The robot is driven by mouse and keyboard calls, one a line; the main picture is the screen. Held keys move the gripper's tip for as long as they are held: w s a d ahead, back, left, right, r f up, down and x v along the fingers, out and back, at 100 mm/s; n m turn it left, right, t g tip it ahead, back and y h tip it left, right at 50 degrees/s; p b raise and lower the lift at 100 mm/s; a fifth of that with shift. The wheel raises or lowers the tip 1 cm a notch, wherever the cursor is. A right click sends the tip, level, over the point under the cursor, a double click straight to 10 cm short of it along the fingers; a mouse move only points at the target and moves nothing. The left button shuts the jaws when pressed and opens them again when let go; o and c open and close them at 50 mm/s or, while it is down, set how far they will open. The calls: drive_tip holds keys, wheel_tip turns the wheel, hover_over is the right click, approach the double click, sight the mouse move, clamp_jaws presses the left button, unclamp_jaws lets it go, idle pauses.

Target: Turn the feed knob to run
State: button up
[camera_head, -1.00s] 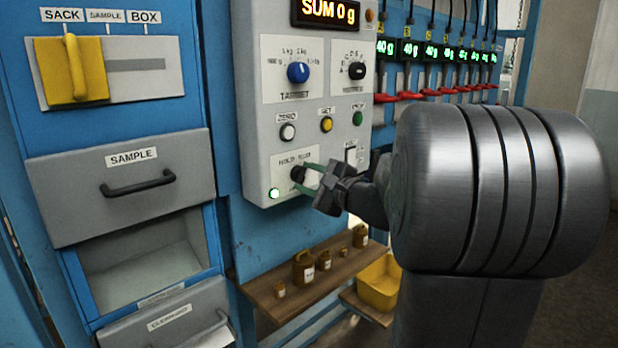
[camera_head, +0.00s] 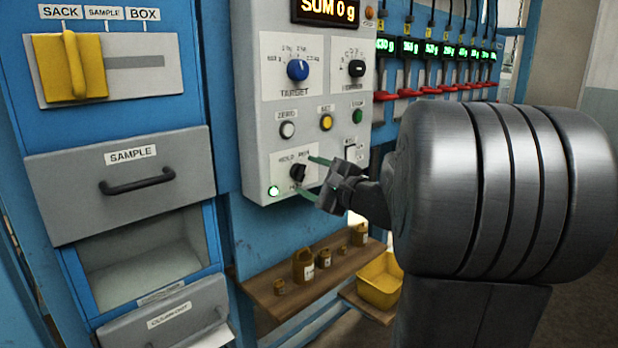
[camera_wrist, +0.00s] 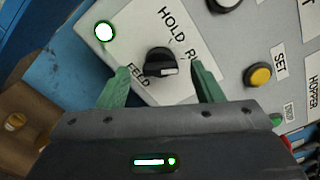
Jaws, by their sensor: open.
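The feed knob (camera_head: 297,172) is a black knob low on the grey control panel (camera_head: 256,118), under the words HOLD and RUN. In the wrist view the knob (camera_wrist: 158,62) has a white mark turned toward the RUN side; RUN is partly hidden by a finger. My gripper (camera_head: 310,178) is open in front of the panel, its two green fingers spread on either side of the knob. In the wrist view my gripper (camera_wrist: 159,70) shows gaps between both fingers and the knob, so nothing is held.
A lit green-white lamp (camera_head: 273,191) is left of the knob, with several buttons above. A blue TARGET knob (camera_head: 298,70) sits higher. Red levers (camera_head: 408,92) line the right. A shelf (camera_head: 268,299) with brown weights and a yellow bin (camera_head: 379,283) are below.

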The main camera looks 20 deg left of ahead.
drive_tip(key=b+v, duration=0.1)
drive_tip(key=v, duration=1.1)
drive_tip(key=shift+d, duration=0.35)
drive_tip(key=shift+s+a, duration=0.1)
drive_tip(key=p+x, duration=0.1)
drive_tip(key=x, duration=1.2)
drive_tip(key=shift+a, duration=0.3)
